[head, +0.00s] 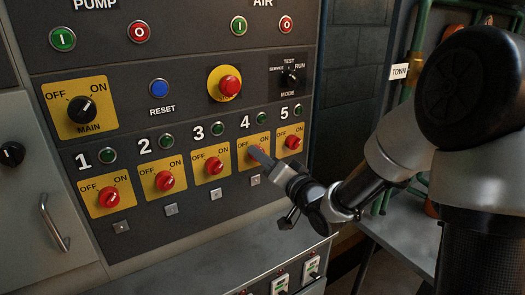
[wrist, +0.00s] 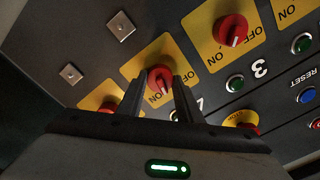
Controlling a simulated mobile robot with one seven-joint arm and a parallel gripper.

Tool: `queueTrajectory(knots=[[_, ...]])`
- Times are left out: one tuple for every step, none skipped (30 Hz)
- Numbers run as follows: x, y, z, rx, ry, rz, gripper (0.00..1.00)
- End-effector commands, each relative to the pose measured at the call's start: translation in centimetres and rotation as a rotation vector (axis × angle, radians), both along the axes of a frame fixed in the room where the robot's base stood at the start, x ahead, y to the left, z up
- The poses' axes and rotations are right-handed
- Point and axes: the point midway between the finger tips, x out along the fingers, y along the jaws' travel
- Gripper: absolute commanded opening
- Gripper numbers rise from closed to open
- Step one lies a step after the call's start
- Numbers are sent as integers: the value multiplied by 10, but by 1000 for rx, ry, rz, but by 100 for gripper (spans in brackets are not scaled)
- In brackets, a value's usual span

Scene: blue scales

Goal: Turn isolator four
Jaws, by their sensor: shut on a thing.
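Isolator four is a red rotary knob (wrist: 160,77) on a yellow plate (head: 243,150) marked OFF and ON, below the number 4 on the dark panel. My gripper (head: 262,158) reaches in from the right and covers most of this knob in the head view. In the wrist view, which is turned over, my gripper (wrist: 162,84) has one finger on each side of the knob and is shut on it. The knob's pointer is too small and hidden to read surely.
Isolator three (head: 214,166) and isolator five (head: 292,142) sit close on either side. A green lamp (head: 262,118) is above isolator four. A red stop button (head: 229,86) and a mode switch (head: 289,77) are higher up. A grey ledge (head: 215,248) juts out below.

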Motion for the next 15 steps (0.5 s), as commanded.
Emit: queueTrajectory(knots=[[1, 0, 4, 38, 25, -1, 10], [1, 0, 4, 61, 40, -1, 10], [1, 0, 4, 92, 62, -1, 10], [1, 0, 5, 117, 77, -1, 10], [1, 0, 5, 140, 92, -1, 10], [1, -1, 4, 169, 112, -1, 10], [1, -1, 4, 191, 128, -1, 10], [1, -1, 4, 213, 141, -1, 10], [1, 0, 4, 241, 161, 0, 10], [1, 0, 4, 262, 175, 0, 10], [1, -1, 4, 281, 187, -1, 10], [1, -1, 4, 306, 204, -1, 10], [1, -1, 3, 324, 216, -1, 10], [1, 0, 3, 342, 228, -1, 10], [1, 0, 3, 363, 242, 0, 10]])
